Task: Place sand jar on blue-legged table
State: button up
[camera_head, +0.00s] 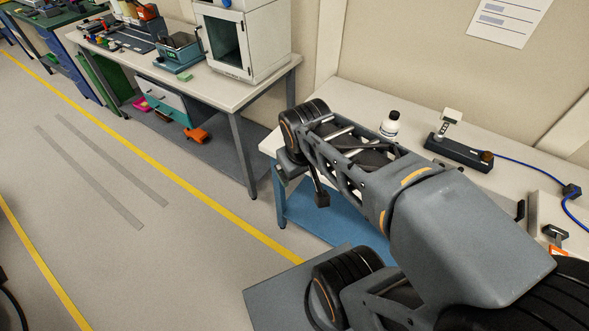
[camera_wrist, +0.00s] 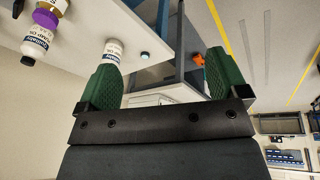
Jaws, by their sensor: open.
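The blue-legged table (camera_head: 365,92) has a white top and stands along the wall, partly hidden by my arm. A white bottle with a black cap (camera_head: 390,124) stands on it. In the wrist view, my gripper (camera_wrist: 160,78) is open, with two green fingers apart and nothing held between them. A labelled white container (camera_wrist: 113,48) shows just past the left finger, partly covered by it.
A black device (camera_head: 458,152) with a blue cable sits on the table's right part. A second bench (camera_head: 180,75) carries a white cabinet (camera_head: 240,40) and equipment. An orange item (camera_head: 196,134) lies beneath it.

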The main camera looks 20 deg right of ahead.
jog(key=shift+s+a+r+m+t+y, duration=0.25)
jog(key=shift+a+r+t+y, duration=0.1)
jog(key=shift+a, duration=0.25)
jog(key=shift+s+a+r+m+t+y, duration=0.25)
jog(key=shift+a+r, duration=0.05)
jog(key=shift+a, duration=0.25)
